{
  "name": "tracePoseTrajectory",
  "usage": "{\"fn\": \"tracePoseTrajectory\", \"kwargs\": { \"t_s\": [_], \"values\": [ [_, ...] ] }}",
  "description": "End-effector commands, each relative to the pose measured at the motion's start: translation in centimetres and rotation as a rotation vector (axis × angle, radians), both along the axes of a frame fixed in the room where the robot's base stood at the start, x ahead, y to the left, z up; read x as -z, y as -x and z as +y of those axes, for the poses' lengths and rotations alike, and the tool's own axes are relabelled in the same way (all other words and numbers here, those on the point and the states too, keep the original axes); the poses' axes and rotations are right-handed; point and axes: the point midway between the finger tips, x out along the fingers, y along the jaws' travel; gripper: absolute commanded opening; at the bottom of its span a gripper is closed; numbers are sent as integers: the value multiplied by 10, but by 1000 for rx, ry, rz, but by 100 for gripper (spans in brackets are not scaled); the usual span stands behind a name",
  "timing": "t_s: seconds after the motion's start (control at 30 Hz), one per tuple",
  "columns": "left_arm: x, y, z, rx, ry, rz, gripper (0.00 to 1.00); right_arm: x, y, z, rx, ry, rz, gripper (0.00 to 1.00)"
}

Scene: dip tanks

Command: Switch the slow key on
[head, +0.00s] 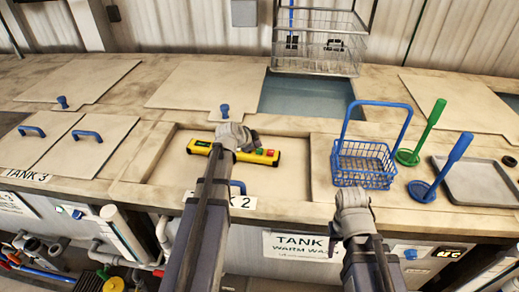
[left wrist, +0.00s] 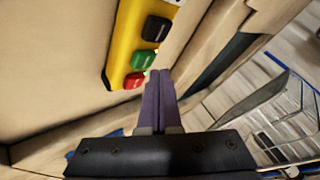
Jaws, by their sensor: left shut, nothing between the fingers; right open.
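A yellow control box (head: 198,149) lies in the shallow recess above the Tank 2 label. Its right end shows a green button (head: 259,152) and a red button (head: 270,152). In the left wrist view the yellow box (left wrist: 122,45) carries a black key (left wrist: 156,28), a green button (left wrist: 143,59) and a red button (left wrist: 134,80). I cannot read which key is the slow one. My left gripper (head: 248,136) is shut and empty over the box, hiding its middle. In the wrist view its fingertips (left wrist: 159,74) are beside the green and red buttons; contact is unclear. My right gripper (head: 352,197) is open, before the blue basket.
A blue basket (head: 364,163) with a tall handle stands right of the recess. Green (head: 408,157) and blue (head: 424,192) long-handled tools and a grey tray (head: 482,182) lie further right. A wire basket (head: 317,47) hangs over the open tank (head: 305,95).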

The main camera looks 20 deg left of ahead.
Motion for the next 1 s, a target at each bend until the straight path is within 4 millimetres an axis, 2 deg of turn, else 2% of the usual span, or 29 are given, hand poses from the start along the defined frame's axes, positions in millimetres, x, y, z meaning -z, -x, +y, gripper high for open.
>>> {"fn": "tracePoseTrajectory", "kwargs": {
  "t_s": [0.27,0.77,1.0],
  "values": [
    [-4,0,0,0,0,0,0,-4,0,0,0,0,0,50],
    [-50,0,0,0,0,0,0,-50,0,0,0,0,0,50],
    [-50,0,0,0,0,0,0,-50,0,0,0,0,0,50]
  ]
}}
